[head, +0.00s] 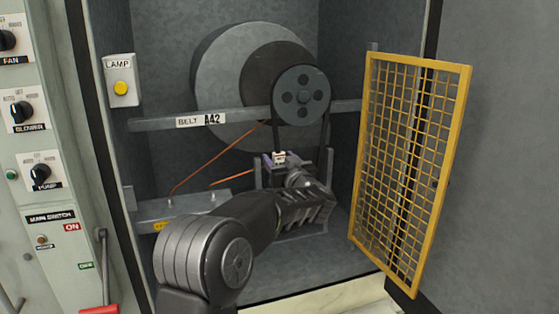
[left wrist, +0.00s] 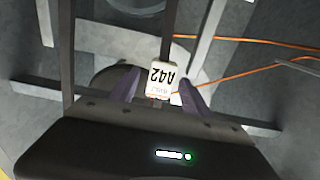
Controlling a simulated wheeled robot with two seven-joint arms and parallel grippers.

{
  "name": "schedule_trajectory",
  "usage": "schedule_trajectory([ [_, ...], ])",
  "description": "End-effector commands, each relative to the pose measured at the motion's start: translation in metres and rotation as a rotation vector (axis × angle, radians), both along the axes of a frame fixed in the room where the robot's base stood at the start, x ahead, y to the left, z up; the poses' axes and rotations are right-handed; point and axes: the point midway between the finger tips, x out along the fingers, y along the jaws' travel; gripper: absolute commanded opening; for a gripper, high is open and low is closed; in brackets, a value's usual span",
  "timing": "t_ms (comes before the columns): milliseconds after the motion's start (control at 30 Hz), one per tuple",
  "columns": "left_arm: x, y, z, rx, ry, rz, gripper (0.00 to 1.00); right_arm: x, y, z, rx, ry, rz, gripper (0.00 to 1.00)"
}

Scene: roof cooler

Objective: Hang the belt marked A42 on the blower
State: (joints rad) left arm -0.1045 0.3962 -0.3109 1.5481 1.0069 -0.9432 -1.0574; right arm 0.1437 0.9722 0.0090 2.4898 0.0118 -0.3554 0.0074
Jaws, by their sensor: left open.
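The blower's grey pulley (head: 301,95) sits in front of the round blower housing (head: 215,75). A dark belt (head: 326,132) runs down from the pulley on both sides; whether it passes around a lower pulley is hidden behind my left arm. My left gripper (head: 279,161) is below the pulley, at the belt's left strand. It is open, with its purple fingers (left wrist: 160,92) on either side of the tag. Whether they touch the belt cannot be told. My right gripper is out of view.
A crossbar (head: 160,124) labelled BELT A42 spans the cabinet behind the pulley. A yellow mesh guard (head: 410,165) stands swung open at the right. Orange wires (head: 215,160) run at the left. A switch panel (head: 40,130) and lamp box (head: 120,82) are further left.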

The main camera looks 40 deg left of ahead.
Motion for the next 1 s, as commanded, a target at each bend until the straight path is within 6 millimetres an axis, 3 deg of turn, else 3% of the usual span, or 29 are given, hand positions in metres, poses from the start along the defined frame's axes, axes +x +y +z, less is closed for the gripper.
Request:
schedule_trajectory([
  [500, -0.04, -0.058, -0.001, -0.001, -0.001, -0.002, 0.56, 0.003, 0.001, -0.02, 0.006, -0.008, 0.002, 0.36],
  [1000, -0.042, -0.062, 0.0, 0.0, 0.0, -0.001, 0.56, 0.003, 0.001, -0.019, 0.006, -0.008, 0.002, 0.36],
])
